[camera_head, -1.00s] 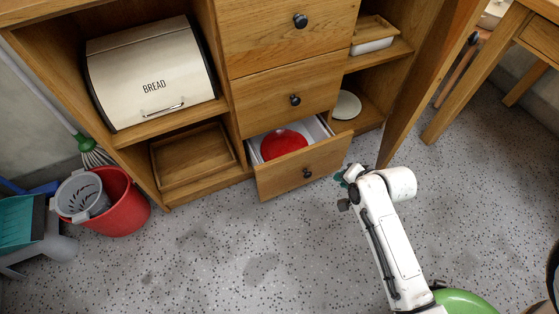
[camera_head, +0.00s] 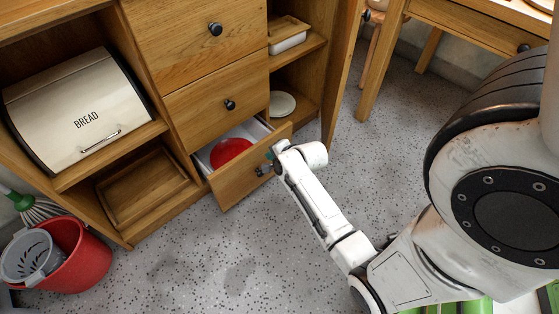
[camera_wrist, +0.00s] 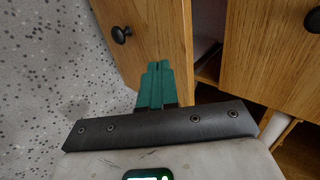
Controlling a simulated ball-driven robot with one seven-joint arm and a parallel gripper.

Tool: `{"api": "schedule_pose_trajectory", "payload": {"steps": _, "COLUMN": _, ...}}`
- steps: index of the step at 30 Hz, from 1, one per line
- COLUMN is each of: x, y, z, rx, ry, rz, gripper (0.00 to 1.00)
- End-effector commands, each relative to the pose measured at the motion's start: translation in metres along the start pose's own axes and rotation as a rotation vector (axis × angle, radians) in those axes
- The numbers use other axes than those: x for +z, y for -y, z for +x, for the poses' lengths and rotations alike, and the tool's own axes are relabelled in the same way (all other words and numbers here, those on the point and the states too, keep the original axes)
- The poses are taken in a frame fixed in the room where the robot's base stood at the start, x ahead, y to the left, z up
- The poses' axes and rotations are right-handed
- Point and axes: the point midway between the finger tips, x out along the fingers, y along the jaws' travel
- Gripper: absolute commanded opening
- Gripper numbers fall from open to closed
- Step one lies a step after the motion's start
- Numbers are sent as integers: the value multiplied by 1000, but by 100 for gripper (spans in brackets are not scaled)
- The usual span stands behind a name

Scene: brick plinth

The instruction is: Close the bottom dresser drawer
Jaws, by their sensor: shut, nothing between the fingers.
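The bottom drawer (camera_head: 238,188) of the wooden dresser is pulled open, with a round dark knob on its front. A red round dish (camera_head: 230,151) lies inside it. My gripper (camera_head: 270,156) is at the right part of the drawer front, close to the knob. In the wrist view, my gripper's green fingers (camera_wrist: 158,66) are together and empty. They lie over a wooden drawer front (camera_wrist: 150,30) with a dark knob to their left. I cannot tell whether they touch the wood.
The middle drawer (camera_head: 215,105) and the one above (camera_head: 190,40) are shut. A bread box (camera_head: 80,110) and a wooden tray (camera_head: 140,190) stand on the left shelves. A red bucket (camera_head: 85,260) is on the floor at left. A wooden table (camera_head: 470,20) is at upper right. Floor before the dresser is clear.

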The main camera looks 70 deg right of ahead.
Motion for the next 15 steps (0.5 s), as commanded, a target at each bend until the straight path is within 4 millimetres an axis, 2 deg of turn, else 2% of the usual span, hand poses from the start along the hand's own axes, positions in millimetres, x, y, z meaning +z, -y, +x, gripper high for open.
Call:
{"api": "schedule_pose_trajectory", "payload": {"steps": 1, "x": 0, "y": 0, "z": 12, "rx": -3, "ry": 0, "rz": -1, "gripper": 0}}
{"api": "schedule_pose_trajectory", "payload": {"steps": 6, "x": 0, "y": 18, "z": 26, "rx": -2, "ry": 0, "rz": -1, "gripper": 0}}
{"api": "schedule_pose_trajectory", "payload": {"steps": 15, "x": 0, "y": 28, "z": 33, "rx": 0, "ry": 0, "rz": -1, "gripper": 0}}
